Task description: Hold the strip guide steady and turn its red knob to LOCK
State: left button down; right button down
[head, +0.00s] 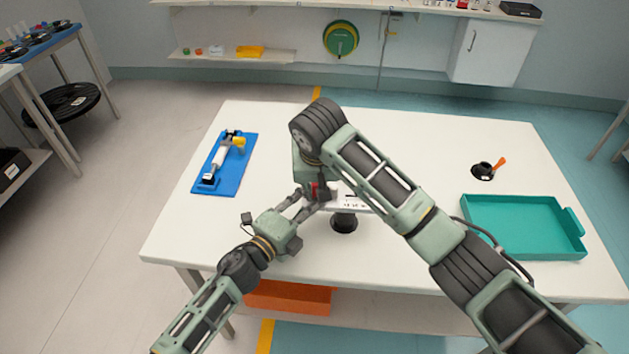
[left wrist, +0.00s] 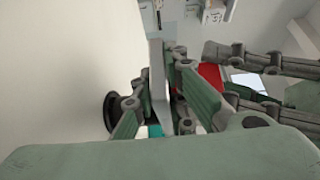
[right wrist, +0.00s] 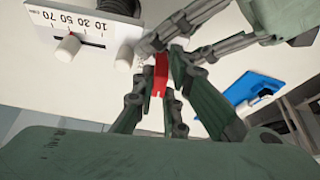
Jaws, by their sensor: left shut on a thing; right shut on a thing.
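The strip guide (head: 353,202) stands on a dark round base (head: 343,222) near the middle of the white table, partly hidden by my right arm. Its white scale plate (right wrist: 90,27) with numbers shows in the right wrist view. My left gripper (left wrist: 160,80) is shut on a pale flat bar of the guide, reaching in from the left. My right gripper (right wrist: 160,78) points down and is shut on the red knob (right wrist: 159,72), close beside the left fingers. The knob also shows in the left wrist view (left wrist: 210,76). No LOCK mark is readable.
A blue tray (head: 237,177) with a white-and-yellow tool lies at the left. A teal tray (head: 485,211) sits at the right, with a black holder and orange-handled thing (head: 484,169) behind it. An orange bin (head: 288,297) is below the table. The table's back middle is clear.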

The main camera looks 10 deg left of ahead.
jog(key=shift+n, duration=0.4)
jog(key=c, duration=1.8)
grip_release()
jog(key=v, duration=1.2)
jog(key=shift+d, duration=0.2)
